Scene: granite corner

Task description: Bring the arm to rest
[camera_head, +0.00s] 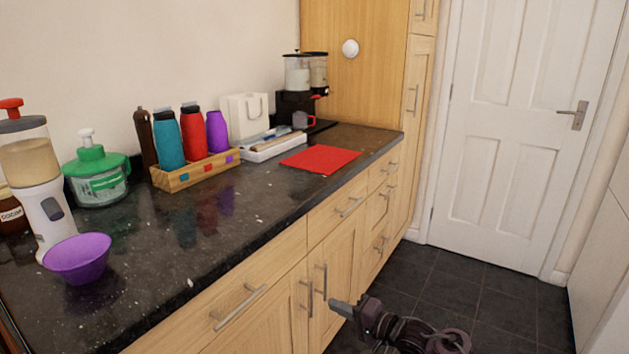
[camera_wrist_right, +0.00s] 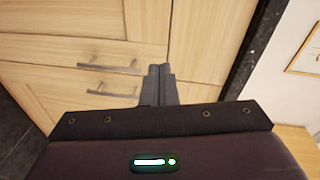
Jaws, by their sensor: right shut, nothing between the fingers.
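My right gripper (camera_head: 342,308) is low in the head view, in front of the wooden cabinet doors and below the counter's front edge. Its fingers are together with nothing between them. In the right wrist view the closed fingers (camera_wrist_right: 160,84) point at the cabinet fronts, with bar handles to their left. I cannot tell whether the fingertips touch the cabinet. My left gripper is in neither view.
Cabinet handles (camera_head: 240,307) stick out. Dark floor (camera_head: 470,290) is free before the white door (camera_head: 525,130).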

